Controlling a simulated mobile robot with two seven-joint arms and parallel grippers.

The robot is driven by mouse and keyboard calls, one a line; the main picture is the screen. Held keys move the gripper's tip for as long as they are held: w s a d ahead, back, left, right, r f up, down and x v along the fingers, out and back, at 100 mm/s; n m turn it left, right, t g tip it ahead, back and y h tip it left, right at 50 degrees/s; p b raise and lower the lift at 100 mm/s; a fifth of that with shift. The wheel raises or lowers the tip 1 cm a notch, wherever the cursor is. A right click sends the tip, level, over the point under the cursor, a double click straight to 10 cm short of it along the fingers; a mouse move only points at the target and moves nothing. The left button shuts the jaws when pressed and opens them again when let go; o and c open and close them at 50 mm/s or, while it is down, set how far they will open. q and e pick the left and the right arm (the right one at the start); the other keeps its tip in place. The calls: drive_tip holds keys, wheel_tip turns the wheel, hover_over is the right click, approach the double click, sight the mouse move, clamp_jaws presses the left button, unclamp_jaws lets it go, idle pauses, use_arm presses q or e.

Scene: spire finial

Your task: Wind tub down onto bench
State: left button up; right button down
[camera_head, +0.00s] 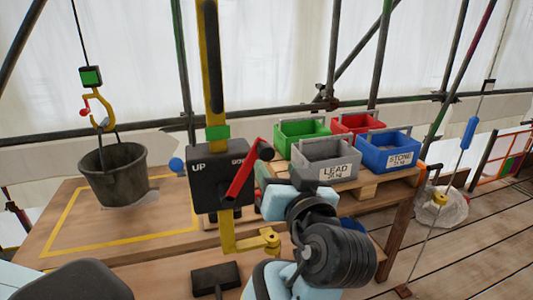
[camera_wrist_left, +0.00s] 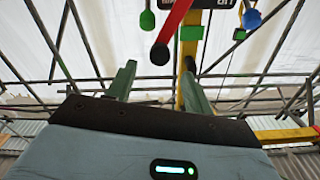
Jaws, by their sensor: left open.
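The tub (camera_head: 114,174), a dark grey bucket, hangs upright by its handle from a yellow hook (camera_head: 100,108) on a dark line. It is over the yellow-outlined area of the wooden bench (camera_head: 60,222); the gap beneath it is hard to judge. A black winch box (camera_head: 207,188) marked UP, with a second partly covered label, stands on a yellow post. Its red lever (camera_head: 242,174) slants across the front and also shows in the left wrist view (camera_wrist_left: 176,22). My left gripper (camera_wrist_left: 158,88) is open and empty, below the lever's dark knob. In the head view, its fingers are mostly hidden.
Green (camera_head: 300,133), red (camera_head: 357,123), blue (camera_head: 388,152) and grey LEAD (camera_head: 325,160) bins stand on a wooden pallet right of the post. Scaffold poles cross behind. A blue-handled line (camera_head: 468,133) hangs at right. Plank floor (camera_head: 465,235) is open at the lower right.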

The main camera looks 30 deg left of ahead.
sight(268, 156)
use_arm(q)
drive_tip(key=shift+x, duration=4)
clamp_jaws()
